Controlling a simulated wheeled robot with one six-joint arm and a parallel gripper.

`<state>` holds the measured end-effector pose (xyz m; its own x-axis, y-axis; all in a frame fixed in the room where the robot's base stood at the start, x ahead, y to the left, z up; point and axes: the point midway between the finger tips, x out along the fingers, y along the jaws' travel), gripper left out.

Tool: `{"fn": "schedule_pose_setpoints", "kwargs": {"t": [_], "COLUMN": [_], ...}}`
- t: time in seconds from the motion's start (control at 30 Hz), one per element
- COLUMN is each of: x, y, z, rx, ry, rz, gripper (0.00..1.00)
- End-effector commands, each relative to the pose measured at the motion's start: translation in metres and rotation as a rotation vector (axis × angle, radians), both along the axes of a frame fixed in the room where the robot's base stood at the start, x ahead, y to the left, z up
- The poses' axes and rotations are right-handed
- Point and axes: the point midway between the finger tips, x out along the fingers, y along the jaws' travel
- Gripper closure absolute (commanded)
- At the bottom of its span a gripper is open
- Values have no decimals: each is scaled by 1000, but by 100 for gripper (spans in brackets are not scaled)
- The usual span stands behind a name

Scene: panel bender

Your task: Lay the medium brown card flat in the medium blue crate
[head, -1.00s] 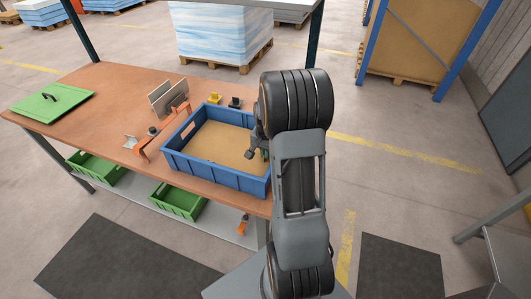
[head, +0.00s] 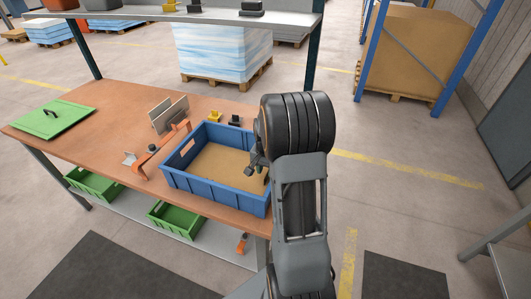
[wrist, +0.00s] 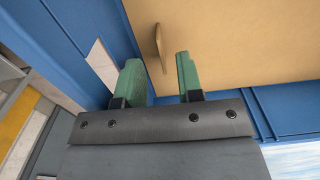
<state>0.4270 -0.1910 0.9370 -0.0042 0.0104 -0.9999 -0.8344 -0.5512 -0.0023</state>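The blue crate (head: 220,193) stands on the workbench. A brown card (head: 222,163) lies inside it and looks flat, covering most of the visible floor. In the wrist view the brown card (wrist: 235,40) carries a small upright brown tab (wrist: 159,48). My gripper (head: 257,166) is at the crate's right side, partly hidden by my arm. In the wrist view my gripper (wrist: 160,78) has its two green fingers apart, with nothing between the tips. The tab stands just beyond the fingers, apart from them. The crate's blue wall (wrist: 60,40) is close on the left.
The brown workbench (head: 110,110) also bears a green lid (head: 52,120), an orange bracket (head: 160,148) and grey plates in a rack (head: 169,115). Small yellow (head: 214,116) and black (head: 235,119) items stand behind the crate. Green bins (head: 175,219) sit below.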

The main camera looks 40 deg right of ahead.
Motion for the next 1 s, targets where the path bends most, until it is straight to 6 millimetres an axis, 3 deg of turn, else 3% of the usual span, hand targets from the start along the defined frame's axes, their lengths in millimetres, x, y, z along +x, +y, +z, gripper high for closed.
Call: {"fn": "schedule_pose_setpoints", "kwargs": {"t": [0.3, 0.5, 0.7, 1.0], "x": [2, 1, 1, 1], "y": [-1, -1, -1, -1], "z": [72, 106, 126, 132], "rx": [-10, -12, -12, -12], "ry": [-17, -20, -20, -20], "rz": [2, 2, 2, 2], "gripper": [66, 66, 66, 66]}}
